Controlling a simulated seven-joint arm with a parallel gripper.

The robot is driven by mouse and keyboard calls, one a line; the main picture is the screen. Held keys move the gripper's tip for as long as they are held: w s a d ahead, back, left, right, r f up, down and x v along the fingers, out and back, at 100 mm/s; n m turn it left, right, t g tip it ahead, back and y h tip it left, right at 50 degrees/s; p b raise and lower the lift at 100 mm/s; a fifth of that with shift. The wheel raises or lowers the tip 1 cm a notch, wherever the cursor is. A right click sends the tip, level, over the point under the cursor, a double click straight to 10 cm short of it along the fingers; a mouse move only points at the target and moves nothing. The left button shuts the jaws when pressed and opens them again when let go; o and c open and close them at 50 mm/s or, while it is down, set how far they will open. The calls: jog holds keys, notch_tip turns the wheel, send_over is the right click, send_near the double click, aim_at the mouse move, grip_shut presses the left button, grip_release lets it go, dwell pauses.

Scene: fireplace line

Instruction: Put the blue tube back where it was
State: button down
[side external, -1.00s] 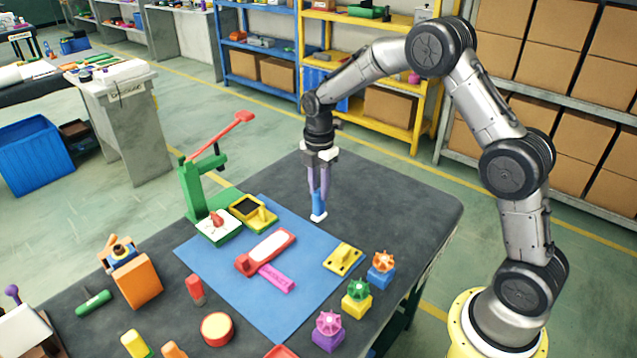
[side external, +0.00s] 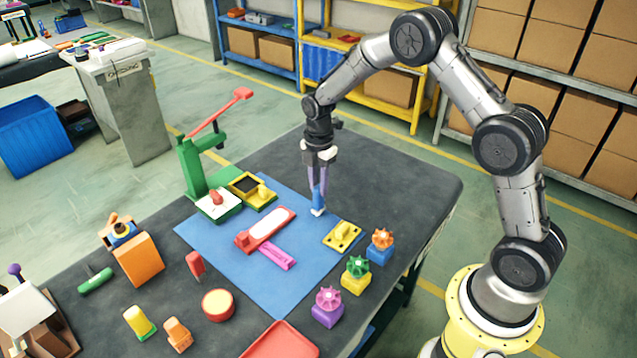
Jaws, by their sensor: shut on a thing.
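The blue tube (side external: 318,199) has a white lower end and is upright, pointing down. My gripper (side external: 317,188) is shut on its upper part. The tube is at the far right part of the blue mat (side external: 210,245), near the mat's edge. I cannot tell whether its white end touches the surface or hangs just above it. The fingers hide the top of the tube.
A yellow block (side external: 342,235) and a red holder (side external: 266,229) with a magenta piece (side external: 277,256) lie on the mat. A green lever press (side external: 195,165) stands at the back left. Several knobbed blocks (side external: 356,275) line the right. The dark table behind the gripper is clear.

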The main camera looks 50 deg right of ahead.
jog(key=shift+f, duration=0.65)
jog(key=c, duration=1)
grip_release()
jog(key=shift+o, duration=0.4)
jog(key=o, duration=0.5)
jog(key=c, duration=0.3)
jog(key=shift+r, duration=0.1)
jog(key=shift+r, duration=2.45)
